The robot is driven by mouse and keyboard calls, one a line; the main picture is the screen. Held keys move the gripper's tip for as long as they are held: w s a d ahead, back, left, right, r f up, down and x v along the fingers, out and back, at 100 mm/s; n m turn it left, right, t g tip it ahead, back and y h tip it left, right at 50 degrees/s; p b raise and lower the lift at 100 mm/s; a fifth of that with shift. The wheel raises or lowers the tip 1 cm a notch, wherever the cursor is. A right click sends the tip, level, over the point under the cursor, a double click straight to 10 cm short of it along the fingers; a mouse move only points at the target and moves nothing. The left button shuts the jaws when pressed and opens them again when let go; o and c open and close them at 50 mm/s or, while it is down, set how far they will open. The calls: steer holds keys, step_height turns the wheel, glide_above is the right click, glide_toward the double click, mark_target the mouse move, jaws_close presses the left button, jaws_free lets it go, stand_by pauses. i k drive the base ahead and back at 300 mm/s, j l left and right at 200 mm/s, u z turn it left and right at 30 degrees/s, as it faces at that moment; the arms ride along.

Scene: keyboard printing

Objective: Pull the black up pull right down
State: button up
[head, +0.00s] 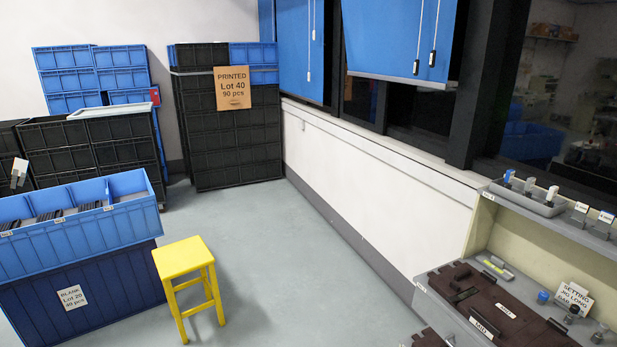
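Two blue blinds hang in the window at the top. The right blind (395,35) ends in a pale bottom bar, with dark glass below it. Two cords hang in front of it, each with a small dark pull at its end: the left pull (416,67) hangs slightly lower than the right pull (432,59). The left blind (297,45) reaches lower, near the sill. It has two thin cords with small pale pulls, one low (308,76) and one higher (314,35). Any markings on the pulls are too small to read. My gripper is not in view.
A yellow stool (184,258) stands on the open grey floor beside blue crates (75,270). Black crates (228,140) stand at the back. A bench (440,312) with jigs and a shelf (557,222) stands at right, below the window.

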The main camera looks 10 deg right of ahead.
mark_target(433, 53)
steer(key=i+z, duration=0.25)
steer(key=i, duration=0.25)
steer(key=i+j+z, duration=0.1)
steer(key=i+z, duration=0.15)
steer(key=i, duration=0.3)
steer(key=i+j+z, duration=0.25)
steer(key=i, duration=0.25)
steer(key=l, duration=0.1)
